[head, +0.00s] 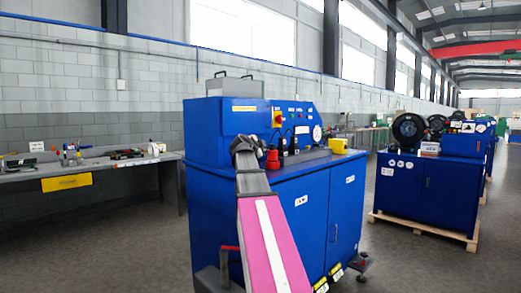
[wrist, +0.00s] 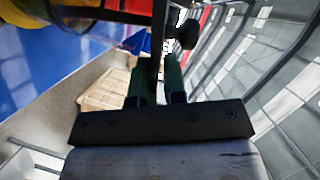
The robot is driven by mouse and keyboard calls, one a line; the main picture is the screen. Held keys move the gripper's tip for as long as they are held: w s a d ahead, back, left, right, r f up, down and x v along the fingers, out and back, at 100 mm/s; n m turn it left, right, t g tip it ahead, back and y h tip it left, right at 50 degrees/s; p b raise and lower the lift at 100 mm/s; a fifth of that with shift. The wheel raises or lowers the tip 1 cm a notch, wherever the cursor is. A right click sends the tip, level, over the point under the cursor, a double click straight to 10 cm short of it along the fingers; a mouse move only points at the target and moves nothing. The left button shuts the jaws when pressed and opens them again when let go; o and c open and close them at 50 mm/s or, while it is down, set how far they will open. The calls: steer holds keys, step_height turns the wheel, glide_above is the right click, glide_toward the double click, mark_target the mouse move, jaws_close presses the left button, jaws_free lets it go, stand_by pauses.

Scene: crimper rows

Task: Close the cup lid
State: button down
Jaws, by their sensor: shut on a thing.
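My gripper (head: 243,145) is at the left of the blue machine's worktop, in front of its panel. In the wrist view my gripper's two dark green fingers (wrist: 160,82) are close together, shut on a thin dark part (wrist: 158,45) beside a round black knob (wrist: 186,34). A clear, curved rim (wrist: 75,22) shows at the upper left of that view, with yellow and red behind it. I cannot tell for sure whether these belong to the cup and its lid. In the head view my arm hides the grasp, and no cup lid can be made out.
The blue machine (head: 318,212) carries a red item (head: 272,160), small black items (head: 293,146) and a yellow block-like item (head: 338,146) on its top. A grey workbench (head: 110,165) stands left. Another blue machine (head: 425,190) stands right on a pallet. Open floor lies between.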

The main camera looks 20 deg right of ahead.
steer(key=shift+f, duration=0.15)
steer(key=c, duration=1.3)
jaws_free()
steer(key=shift+s+a, duration=0.1)
steer(key=v, duration=1)
steer(key=shift+s+a, duration=0.2)
steer(key=shift+a, duration=0.05)
